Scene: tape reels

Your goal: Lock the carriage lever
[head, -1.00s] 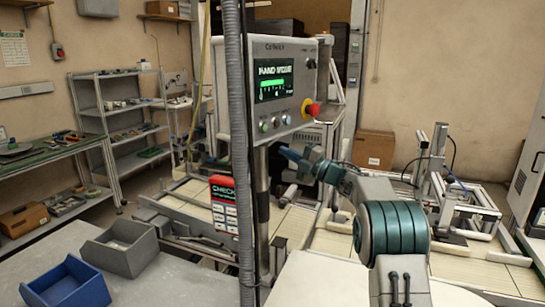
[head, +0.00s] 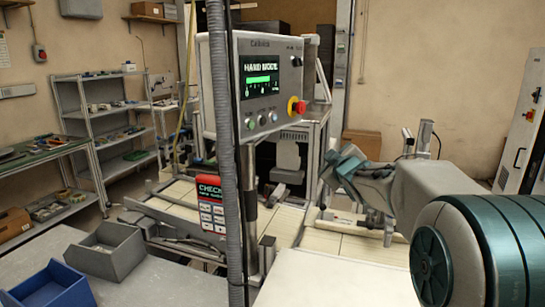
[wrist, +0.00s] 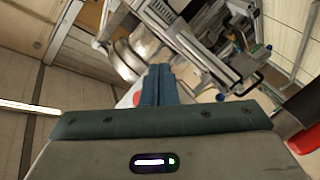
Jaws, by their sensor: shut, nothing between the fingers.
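My gripper (wrist: 158,72) shows in the wrist view with its two blue fingers pressed together and nothing between them. Beyond the fingertips are a silver cylindrical part (wrist: 130,60) and a metal rail assembly (wrist: 205,55). Whether the fingertips touch either is unclear. I cannot pick out the carriage lever with certainty. In the head view my wrist is right of the control panel (head: 265,85), over the machine bed, and the fingers cannot be made out. A metal upright (head: 424,138) of the machine stands behind my arm, which hides much of the mechanism.
The panel's post and a grey conduit (head: 222,150) stand left of my arm. A red "CHECK" card (head: 211,200) hangs by the post. Grey (head: 105,255) and blue (head: 58,290) bins sit at lower left. A red part (wrist: 305,138) is at the wrist view's right edge.

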